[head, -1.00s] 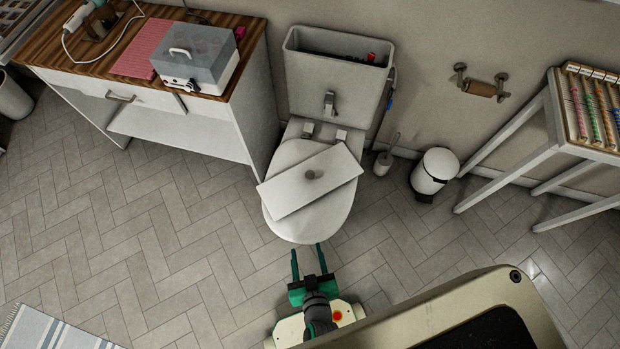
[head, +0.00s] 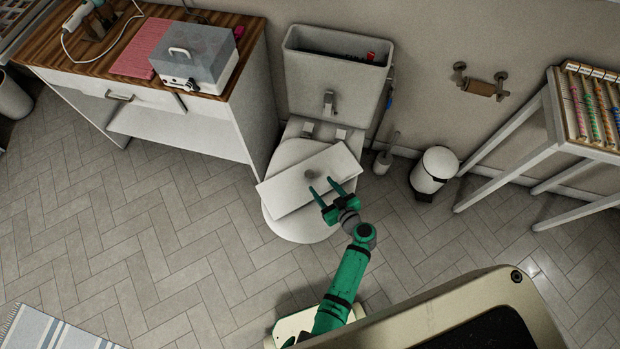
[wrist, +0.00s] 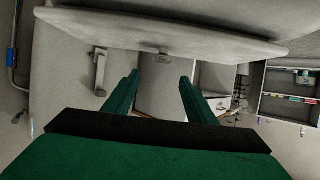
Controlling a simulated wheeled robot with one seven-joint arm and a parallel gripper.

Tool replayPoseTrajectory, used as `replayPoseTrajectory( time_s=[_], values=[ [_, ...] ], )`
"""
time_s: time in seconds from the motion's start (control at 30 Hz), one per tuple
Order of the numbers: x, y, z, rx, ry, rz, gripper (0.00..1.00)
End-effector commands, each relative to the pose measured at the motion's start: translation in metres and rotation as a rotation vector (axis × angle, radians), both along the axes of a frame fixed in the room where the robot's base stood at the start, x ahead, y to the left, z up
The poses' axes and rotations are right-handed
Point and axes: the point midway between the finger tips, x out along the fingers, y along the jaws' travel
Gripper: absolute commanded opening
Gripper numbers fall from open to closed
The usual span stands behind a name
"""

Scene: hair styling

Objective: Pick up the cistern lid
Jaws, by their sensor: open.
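The cistern lid (head: 284,196) is a pale rectangular slab with a round grey knob (head: 310,174) near its middle. It lies slanted across the closed toilet seat (head: 300,232). The cistern (head: 350,88) behind stands open at the top. My green gripper (head: 321,185) is open and empty, with its fingertips over the front part of the lid, just short of the knob. The wrist view appears upside down. There the lid (wrist: 150,25) spans the top, and its knob (wrist: 163,57) shows between and beyond the fingertips (wrist: 160,77). Contact with the knob cannot be told.
A white cabinet (head: 190,128) with a wooden top stands left of the toilet. A toilet brush (head: 384,160) and a small bin (head: 433,170) stand to the right, then a white-legged table (head: 510,140).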

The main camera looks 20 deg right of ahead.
Motion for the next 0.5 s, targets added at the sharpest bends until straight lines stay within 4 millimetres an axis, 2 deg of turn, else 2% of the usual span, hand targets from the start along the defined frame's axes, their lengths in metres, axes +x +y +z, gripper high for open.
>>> replayPoseTrajectory(
  time_s=[0.2,0.5],
  values=[
    [0.03,0.005,-0.012,-0.001,-0.001,0.002,0.51],
    [0.049,0.011,-0.023,0.0,0.0,0.001,0.51]
  ],
)
